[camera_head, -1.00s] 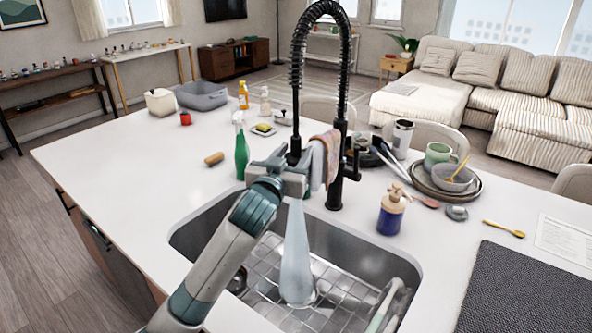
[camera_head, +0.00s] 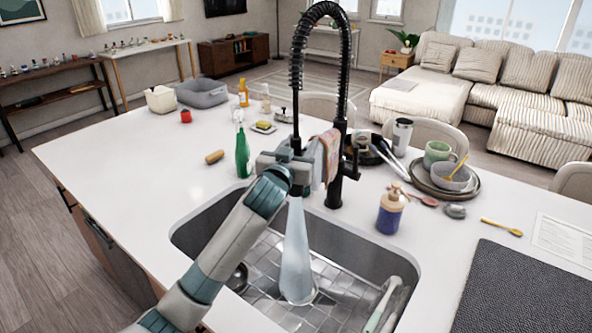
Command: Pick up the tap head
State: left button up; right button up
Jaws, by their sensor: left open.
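The black tap (camera_head: 334,188) stands behind the sink, with a tall arched spring hose. Its tap head (camera_head: 296,143) hangs at the left end of the hose, pointing down over the sink. A pale stream of water runs below it into the sink (camera_head: 407,262). My left gripper (camera_head: 291,158) is open at the tap head, with its jaws around or just in front of the lower part. The gripper hides that lower part, and I cannot tell whether the fingers touch it. My right gripper is not in view.
A green spray bottle (camera_head: 242,155) stands just left of my gripper. A cloth (camera_head: 328,155) hangs close on the right. A blue soap dispenser (camera_head: 390,212) stands right of the tap. The left part of the counter (camera_head: 120,165) is mostly clear.

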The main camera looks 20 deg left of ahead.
pick_arm(q)
grip_shut()
jog(key=shift+s+r, duration=0.1)
jog(key=shift+s+a+r+b, duration=0.2)
jog(key=shift+s+r+b, duration=0.2)
jog(key=shift+r, duration=0.05)
jog(key=s+a+r+b, duration=0.3)
jog(key=s+r, duration=0.4)
jog(key=s, duration=0.5)
jog(key=shift+a+b, duration=0.35)
jog(key=shift+a, duration=0.35)
